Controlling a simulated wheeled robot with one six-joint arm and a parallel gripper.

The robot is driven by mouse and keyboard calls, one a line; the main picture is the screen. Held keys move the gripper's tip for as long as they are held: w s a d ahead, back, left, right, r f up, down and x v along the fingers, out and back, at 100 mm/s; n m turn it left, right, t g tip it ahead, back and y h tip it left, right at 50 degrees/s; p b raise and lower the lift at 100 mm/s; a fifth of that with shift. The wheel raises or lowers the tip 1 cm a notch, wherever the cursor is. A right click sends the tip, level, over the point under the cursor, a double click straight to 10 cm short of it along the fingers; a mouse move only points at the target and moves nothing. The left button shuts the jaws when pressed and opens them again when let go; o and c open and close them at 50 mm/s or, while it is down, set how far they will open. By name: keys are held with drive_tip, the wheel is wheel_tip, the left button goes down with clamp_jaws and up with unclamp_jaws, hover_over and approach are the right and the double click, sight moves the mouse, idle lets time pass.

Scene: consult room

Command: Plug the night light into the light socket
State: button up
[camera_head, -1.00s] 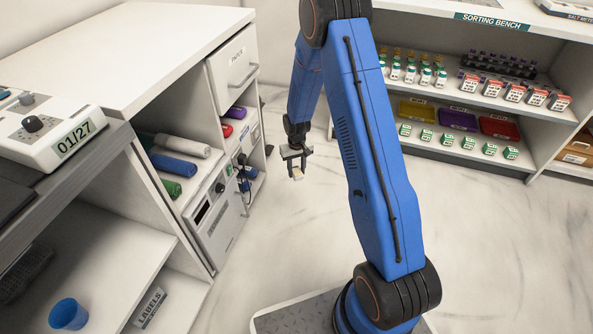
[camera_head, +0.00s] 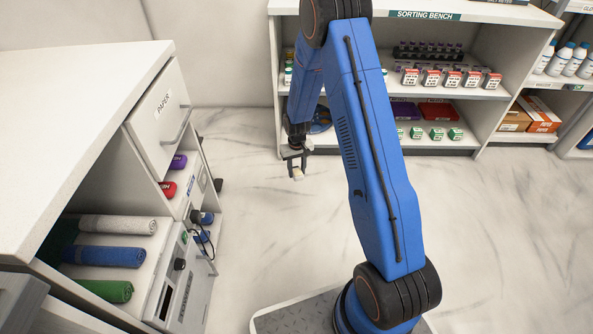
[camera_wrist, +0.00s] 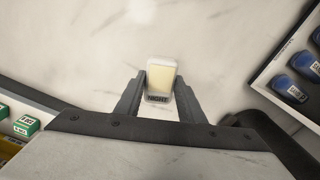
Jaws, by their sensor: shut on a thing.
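The night light (camera_wrist: 160,80) is a small block with a cream-yellow face and a dark printed label at its lower end. In the wrist view it sits between the two fingers of my gripper (camera_wrist: 159,97), which is shut on it. In the head view my gripper (camera_head: 297,168) hangs over open floor, right of the cabinet, with the night light (camera_head: 298,175) showing pale at its tip. On the cabinet's right side is a black plug with a cord (camera_head: 196,216). I cannot make out which fitting there is the light socket.
The white cabinet (camera_head: 75,85) on the left has a PAPER drawer (camera_head: 160,115) with a protruding handle. Rolled towels (camera_head: 105,256) lie on its shelf. The sorting bench (camera_head: 480,14) with stocked shelves stands at the back. The floor (camera_head: 245,200) between them is clear.

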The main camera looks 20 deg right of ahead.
drive_tip(key=s+a+m+g+y, duration=0.55)
drive_tip(key=s+a+m, duration=0.35)
drive_tip(key=s+a, duration=0.7)
drive_tip(key=m+t+y, duration=1.2)
drive_tip(key=m, duration=0.1)
approach(203, 177)
drive_tip(key=shift+w+d+r+h, duration=0.15)
drive_tip(key=shift+d+h, duration=0.1)
drive_tip(key=shift+d, duration=0.2)
drive_tip(key=shift+a, duration=0.15)
drive_tip(key=shift+x, duration=2.75)
drive_tip(key=shift+w+a, duration=0.15)
drive_tip(key=shift+a, duration=0.35)
